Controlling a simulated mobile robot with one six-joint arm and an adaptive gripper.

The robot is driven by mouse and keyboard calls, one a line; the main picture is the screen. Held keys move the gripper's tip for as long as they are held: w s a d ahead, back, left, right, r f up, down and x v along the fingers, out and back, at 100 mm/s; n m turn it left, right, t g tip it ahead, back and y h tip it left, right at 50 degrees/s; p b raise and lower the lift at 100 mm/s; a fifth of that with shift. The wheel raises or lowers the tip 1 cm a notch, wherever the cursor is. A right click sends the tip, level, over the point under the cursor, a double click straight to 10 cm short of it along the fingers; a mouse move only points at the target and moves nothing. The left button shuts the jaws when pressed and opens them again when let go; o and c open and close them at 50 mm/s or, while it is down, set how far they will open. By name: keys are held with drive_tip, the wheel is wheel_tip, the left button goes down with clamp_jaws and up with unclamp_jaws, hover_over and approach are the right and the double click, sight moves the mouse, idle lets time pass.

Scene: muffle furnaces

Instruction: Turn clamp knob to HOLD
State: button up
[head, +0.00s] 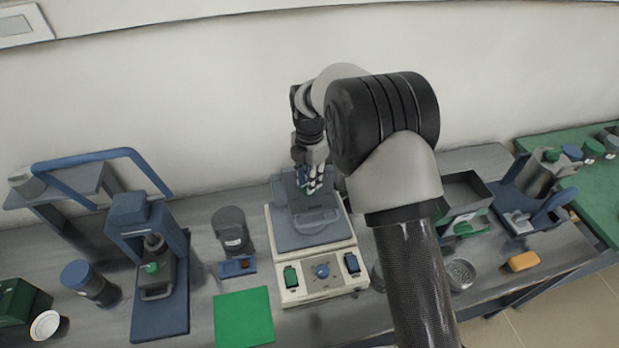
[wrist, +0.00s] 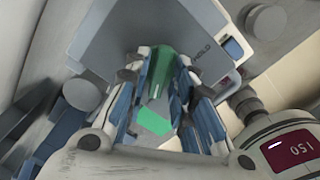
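The green clamp knob (wrist: 163,68) is in the wrist view, on a grey housing (wrist: 205,25) with the word HOLD printed to the knob's right. My gripper (wrist: 163,65) has one finger on each side of the knob; the fingertips are drawn in close and appear to touch it. The knob's exact turn angle is hard to read. In the head view, my gripper (head: 312,186) points down over the grey upper part (head: 310,225) of the cream bench unit (head: 316,292). The fingers and arm partly hide the knob there.
In the wrist view a red display (wrist: 292,148) lies at lower right. A blue press (head: 150,250) stands left; a grey tray (head: 465,190) is right. A green mat (head: 243,317) lies in front.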

clamp_jaws()
drive_tip(key=shift+m, duration=0.4)
drive_tip(key=m+p, duration=0.1)
drive_tip(key=m, duration=1.1)
drive_tip(key=shift+m, duration=0.4)
drive_tip(key=m, duration=0.3)
drive_tip(key=shift+m, duration=0.3)
drive_tip(key=m, duration=0.3)
drive_tip(key=shift+m+p, duration=0.3)
drive_tip(key=m, duration=0.7)
